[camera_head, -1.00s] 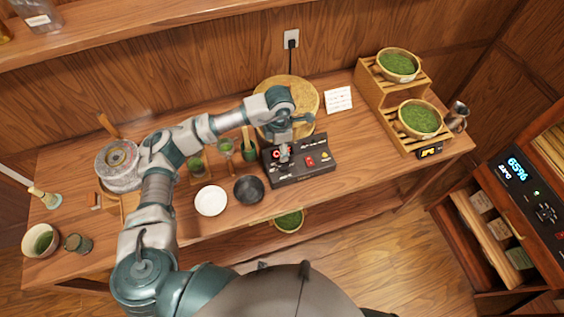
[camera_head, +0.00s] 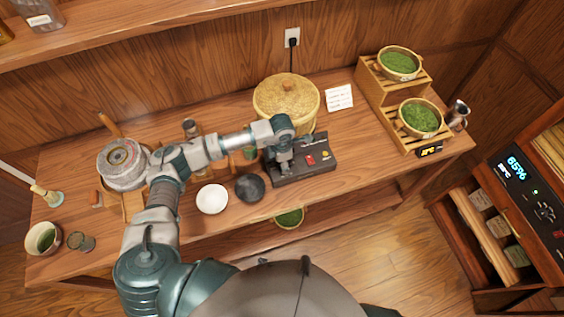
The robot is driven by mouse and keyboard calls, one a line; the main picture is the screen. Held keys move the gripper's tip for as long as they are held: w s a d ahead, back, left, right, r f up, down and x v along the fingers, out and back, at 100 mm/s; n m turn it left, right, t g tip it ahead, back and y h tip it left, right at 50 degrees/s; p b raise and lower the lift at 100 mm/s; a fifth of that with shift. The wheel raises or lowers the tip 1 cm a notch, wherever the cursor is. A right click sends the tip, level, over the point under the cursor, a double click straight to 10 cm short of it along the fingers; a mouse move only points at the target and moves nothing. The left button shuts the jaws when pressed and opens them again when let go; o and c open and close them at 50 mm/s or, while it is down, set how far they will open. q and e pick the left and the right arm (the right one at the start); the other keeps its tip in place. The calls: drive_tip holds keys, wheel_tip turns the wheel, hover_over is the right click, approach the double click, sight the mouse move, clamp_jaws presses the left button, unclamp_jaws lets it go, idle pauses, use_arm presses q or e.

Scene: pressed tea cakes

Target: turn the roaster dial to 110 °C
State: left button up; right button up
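The black control box (camera_head: 318,170) stands on the bench in front of a round lidded bamboo steamer (camera_head: 270,98). The finger gap is too small to read. My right gripper is out of view.
A dark bowl (camera_head: 250,188) and a white dish (camera_head: 212,199) stand just left of the box. A wooden rack (camera_head: 373,92) with green-filled baskets is at the right. A white card (camera_head: 339,97) lies behind. Bench between box and rack is clear.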

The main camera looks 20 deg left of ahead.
use_arm(q)
drive_tip(key=c, duration=0.4)
drive_tip(key=shift+d, duration=0.1)
drive_tip(key=shift+c, duration=1.4)
drive_tip(key=shift+d+r, duration=0.15)
drive_tip(key=shift+d, duration=0.15)
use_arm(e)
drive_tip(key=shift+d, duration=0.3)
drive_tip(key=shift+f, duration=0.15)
